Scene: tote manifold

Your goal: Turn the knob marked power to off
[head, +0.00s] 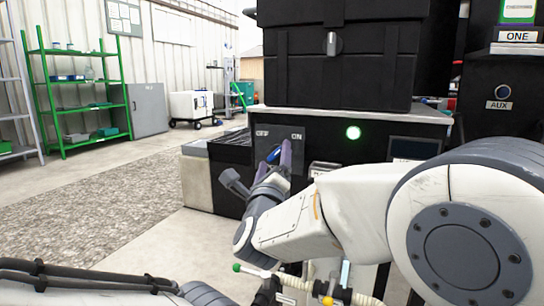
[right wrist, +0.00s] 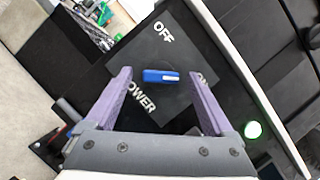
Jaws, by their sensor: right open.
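The blue power knob (right wrist: 161,76) sits on a dark panel (right wrist: 180,50) lettered OFF, POWER and a partly hidden ON. In the right wrist view the knob lies nearly level, with its white-marked end toward ON. My right gripper (right wrist: 159,73) is open, one purple finger on each side of the knob, with a visible gap on both sides. In the head view the knob (head: 272,155) shows as a small blue patch by the fingers of the right gripper (head: 277,160), below the OFF and ON lettering. My left gripper is not in view.
A lit green lamp (head: 353,132) and a dark display (head: 414,148) are right of the knob. A black tote (head: 340,75) stands above on the unit. An AUX box (head: 498,90) is at far right. The floor (head: 115,222) at left is open, up to green shelves (head: 82,90).

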